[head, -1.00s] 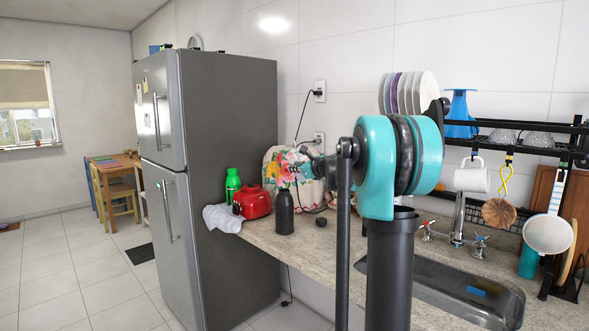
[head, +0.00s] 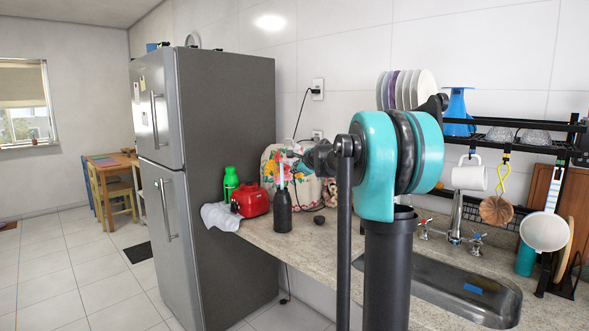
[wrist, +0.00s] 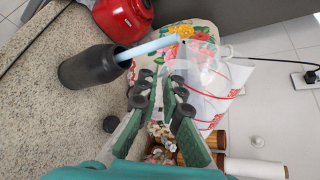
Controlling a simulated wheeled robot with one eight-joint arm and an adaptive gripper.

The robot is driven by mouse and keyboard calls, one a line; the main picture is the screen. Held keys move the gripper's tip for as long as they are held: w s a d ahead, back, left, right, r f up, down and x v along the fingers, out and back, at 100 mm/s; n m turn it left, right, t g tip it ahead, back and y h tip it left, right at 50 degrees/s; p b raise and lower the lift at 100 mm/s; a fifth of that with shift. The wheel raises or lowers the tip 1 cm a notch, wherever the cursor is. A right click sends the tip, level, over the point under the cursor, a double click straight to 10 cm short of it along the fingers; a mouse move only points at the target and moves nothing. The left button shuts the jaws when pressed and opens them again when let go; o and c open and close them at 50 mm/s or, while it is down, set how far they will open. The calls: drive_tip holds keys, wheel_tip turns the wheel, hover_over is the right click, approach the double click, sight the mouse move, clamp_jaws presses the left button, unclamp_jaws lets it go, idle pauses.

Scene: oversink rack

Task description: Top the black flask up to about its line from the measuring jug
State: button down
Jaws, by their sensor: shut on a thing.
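The black flask (head: 283,213) stands upright on the counter beside the red appliance; it also shows in the wrist view (wrist: 88,68). My gripper (wrist: 161,86) is shut on the clear measuring jug (wrist: 212,88), which has red markings. The jug is held tilted, above and to one side of the flask. A pale blue stream (wrist: 150,47) runs from the jug's lip into the flask's mouth. In the head view the jug is hard to make out against the flowered bag. The flask's line and the level inside it are hidden.
The red appliance (head: 250,200), a green bottle (head: 231,183) and a whitish cloth-like item (head: 220,216) lie left of the flask. A small dark round object (head: 319,220) is right of it. The flowered bag (head: 307,188) stands behind. The sink (head: 450,285) is farther right.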

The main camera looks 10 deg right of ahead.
drive_tip(key=shift+f+n+h, duration=0.4)
drive_tip(key=shift+n, duration=0.2)
drive_tip(key=shift+d+r+m+y, duration=0.15)
drive_tip(key=shift+r+m+y, duration=0.05)
drive_tip(key=shift+m+y, duration=0.6)
drive_tip(key=m+y, duration=0.1)
drive_tip(key=m+t, duration=0.1)
drive_tip(key=m, duration=0.1)
drive_tip(key=shift+r+y, duration=0.4)
